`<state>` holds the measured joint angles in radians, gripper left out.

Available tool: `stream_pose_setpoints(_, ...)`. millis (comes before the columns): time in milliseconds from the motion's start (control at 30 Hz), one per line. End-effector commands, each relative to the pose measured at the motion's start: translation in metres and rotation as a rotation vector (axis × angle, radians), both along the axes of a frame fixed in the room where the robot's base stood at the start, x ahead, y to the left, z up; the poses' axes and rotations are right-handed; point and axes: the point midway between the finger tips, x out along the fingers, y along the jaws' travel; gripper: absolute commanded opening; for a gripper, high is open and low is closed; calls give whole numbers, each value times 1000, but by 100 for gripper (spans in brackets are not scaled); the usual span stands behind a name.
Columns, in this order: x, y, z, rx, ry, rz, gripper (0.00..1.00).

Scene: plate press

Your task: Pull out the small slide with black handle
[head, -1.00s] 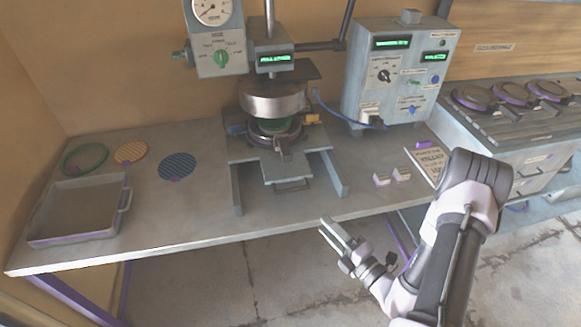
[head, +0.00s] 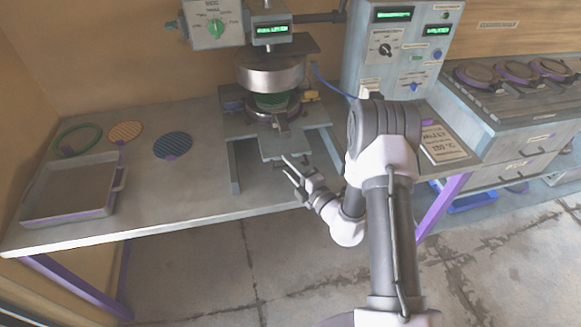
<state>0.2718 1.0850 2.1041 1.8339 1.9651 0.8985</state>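The small slide (head: 275,144) is a grey plate sticking out from the front of the press (head: 272,80), above the table. Its dark handle at the front edge is mostly hidden behind my gripper. My gripper (head: 285,165) is at the slide's front edge, with its two fingers spread apart and pointing at the handle. I cannot tell whether a finger touches the handle. Nothing shows between the fingers.
A grey tray (head: 117,198) stands at the table's left, with green, orange and blue discs behind it. A control box (head: 398,50) stands right of the press. A drawer unit (head: 510,125) is at the right. The table front between tray and press is clear.

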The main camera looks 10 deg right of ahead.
Motion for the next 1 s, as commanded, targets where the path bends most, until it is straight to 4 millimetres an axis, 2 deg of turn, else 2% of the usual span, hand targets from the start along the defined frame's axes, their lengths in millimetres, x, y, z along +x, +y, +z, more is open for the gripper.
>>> stream_pose_setpoints(133,0,0,0,0,0,0,31)
stream_pose_setpoints(300,0,0,0,0,0,1,0)
stream_pose_setpoints(1000,-1,0,0,0,1,1,0)
